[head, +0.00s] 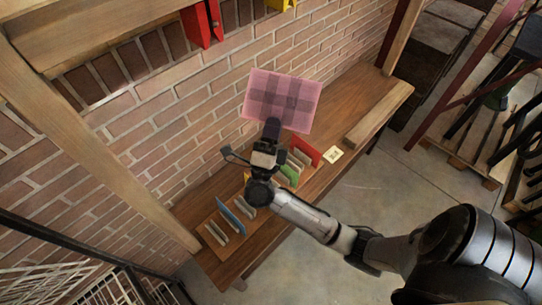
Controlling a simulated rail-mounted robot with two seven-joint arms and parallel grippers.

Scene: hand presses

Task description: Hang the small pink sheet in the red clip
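The small pink sheet (297,97) has a darker plaid pattern and stands up over the bench, in front of the brick wall. My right gripper (273,126) is at the sheet's lower edge and appears shut on it; the fingertips are hard to make out. The red clip (201,27) hangs under the wooden shelf at the top, up and to the left of the sheet and apart from it. My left gripper is not in view.
A yellow clip (280,4) hangs at the top edge. On the wooden bench (365,110) stand several upright boards, among them a red one (306,151) and a blue one (231,215), below my gripper. A pale card (333,153) lies near the front edge. A wooden post (105,150) rises at left.

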